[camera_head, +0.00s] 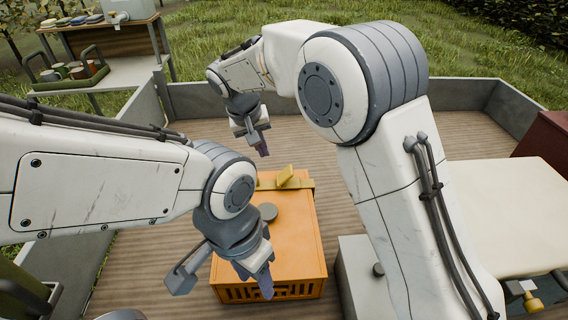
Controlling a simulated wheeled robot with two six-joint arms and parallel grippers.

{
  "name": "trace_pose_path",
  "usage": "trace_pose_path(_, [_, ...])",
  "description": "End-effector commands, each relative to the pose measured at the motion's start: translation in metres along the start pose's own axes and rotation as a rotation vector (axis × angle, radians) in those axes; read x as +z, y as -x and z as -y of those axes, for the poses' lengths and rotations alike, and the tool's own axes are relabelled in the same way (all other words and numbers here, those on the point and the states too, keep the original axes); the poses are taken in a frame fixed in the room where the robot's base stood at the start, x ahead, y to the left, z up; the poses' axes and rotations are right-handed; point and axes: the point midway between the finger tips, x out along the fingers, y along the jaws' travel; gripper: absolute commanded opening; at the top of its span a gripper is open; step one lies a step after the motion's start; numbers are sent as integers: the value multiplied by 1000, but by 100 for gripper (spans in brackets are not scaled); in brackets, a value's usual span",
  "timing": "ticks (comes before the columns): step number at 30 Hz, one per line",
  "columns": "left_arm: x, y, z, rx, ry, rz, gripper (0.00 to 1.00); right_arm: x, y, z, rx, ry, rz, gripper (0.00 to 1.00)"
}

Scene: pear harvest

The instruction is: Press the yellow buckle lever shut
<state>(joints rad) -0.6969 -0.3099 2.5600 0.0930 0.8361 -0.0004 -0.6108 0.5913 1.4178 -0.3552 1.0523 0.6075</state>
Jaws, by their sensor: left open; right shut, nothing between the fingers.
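The yellow buckle lever (286,175) sticks up at a tilt from a yellowish strap (306,184) across the far part of the orange crate's top (301,232). My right gripper (262,150) is shut and empty, pointing down just behind and to the left of the lever in the picture, apart from it. My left gripper (222,283) is open and empty at the crate's near left corner, one finger left of the crate and one in front of its near side. My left arm hides the crate's left part and the strap's left end.
Low grey walls (455,92) enclose the plank floor (190,130). A pale box (358,270) and a cream surface (500,205) stand at right. A table (105,74) with a tray is at far left.

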Motion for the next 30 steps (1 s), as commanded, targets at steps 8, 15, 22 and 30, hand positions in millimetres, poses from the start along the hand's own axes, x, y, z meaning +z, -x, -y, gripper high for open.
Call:
trace_pose_path(8, [0, -5, 0, 0, 0, 0, 50, -53, -43, 3, 78, -123, -57, 0])
trace_pose_path(15, [0, -5, 0, 0, 0, 0, 50, -60, -48, 2, 91, -144, -68, 0])
trace_pose_path(22, [0, -5, 0, 0, 0, 0, 50, -60, -49, 2, 90, -143, -67, 0])
trace_pose_path(30, [0, 0, 0, 0, 0, 0, 50, -61, -78, -1, 92, -142, -63, 0])
